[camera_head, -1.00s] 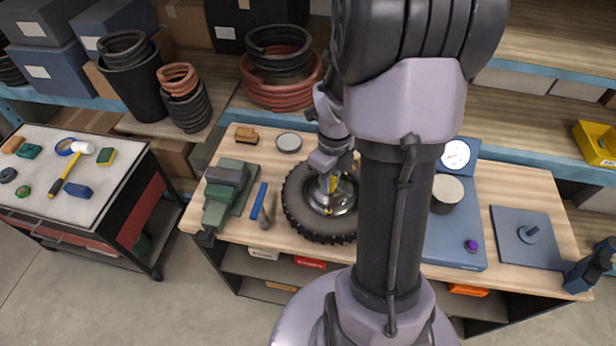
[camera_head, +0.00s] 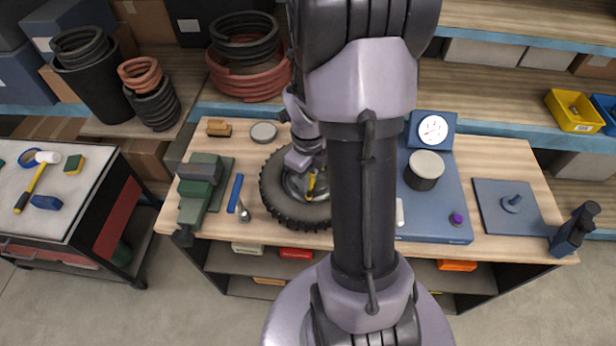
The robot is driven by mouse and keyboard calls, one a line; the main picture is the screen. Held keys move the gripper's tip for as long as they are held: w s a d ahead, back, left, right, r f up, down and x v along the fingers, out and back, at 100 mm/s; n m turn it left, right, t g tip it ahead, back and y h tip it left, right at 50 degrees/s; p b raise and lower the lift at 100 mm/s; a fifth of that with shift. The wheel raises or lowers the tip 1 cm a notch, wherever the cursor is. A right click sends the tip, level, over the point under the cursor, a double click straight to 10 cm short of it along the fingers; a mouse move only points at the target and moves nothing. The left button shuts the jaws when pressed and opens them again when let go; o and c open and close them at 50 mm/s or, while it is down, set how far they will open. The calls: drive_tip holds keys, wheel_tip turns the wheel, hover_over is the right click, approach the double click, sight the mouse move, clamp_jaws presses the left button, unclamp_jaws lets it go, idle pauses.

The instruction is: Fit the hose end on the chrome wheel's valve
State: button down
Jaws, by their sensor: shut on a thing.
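The wheel lies flat on the wooden workbench, with a black knobbly tire (camera_head: 274,196) and a shiny chrome hub (camera_head: 293,184). My gripper (camera_head: 311,176) points down over the hub, partly hidden by my own arm. It is shut on a small yellow piece (camera_head: 311,185), which looks like the hose end. The valve cannot be made out, and I cannot tell whether the yellow piece touches it. The rest of the hose is not clearly visible, and my arm covers the wheel's right side.
Right of my arm stand a blue gauge unit (camera_head: 435,215) with a dial and a blue plate with a peg (camera_head: 490,215). A tool cart (camera_head: 75,215) stands at left.

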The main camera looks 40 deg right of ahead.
sight(308, 194)
drive_tip(key=shift+f+b, duration=0.4)
drive_tip(key=shift+b, duration=0.5)
idle(0.8)
drive_tip(key=shift+f+b, duration=0.5)
drive_tip(key=shift+b, duration=0.1)
drive_tip(key=shift+f+b, duration=0.75)
drive_tip(key=shift+b, duration=0.4)
idle(0.4)
drive_tip(key=c, duration=1.2)
unclamp_jaws()
drive_tip(key=shift+o, duration=0.2)
drive_tip(key=o, duration=0.6)
drive_tip(key=shift+r, duration=0.15)
